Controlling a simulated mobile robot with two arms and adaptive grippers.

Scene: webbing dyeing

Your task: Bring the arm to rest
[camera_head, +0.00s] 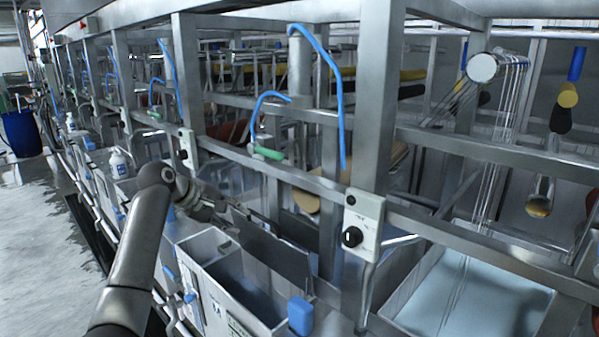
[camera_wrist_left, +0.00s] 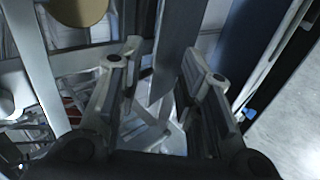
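My left arm (camera_head: 140,240) comes in from the lower left of the head view and reaches toward the metal machine frame. My left gripper (camera_head: 228,211) is above the row of grey tanks, near a dark flat plate (camera_head: 270,255). In the left wrist view the two fingers of the left gripper (camera_wrist_left: 160,85) stand apart. A grey metal strip (camera_wrist_left: 168,60) shows in the gap between them, and I see no finger closed on it. Whether the gripper touches the plate cannot be told. My right arm and gripper are not in view.
An open grey tank (camera_head: 207,283) stands below the gripper. A control box with a black knob (camera_head: 364,225) is on the frame's rail. A white pump bottle (camera_head: 118,163) and a blue barrel (camera_head: 22,132) are at left. The floor (camera_head: 40,235) at left is clear.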

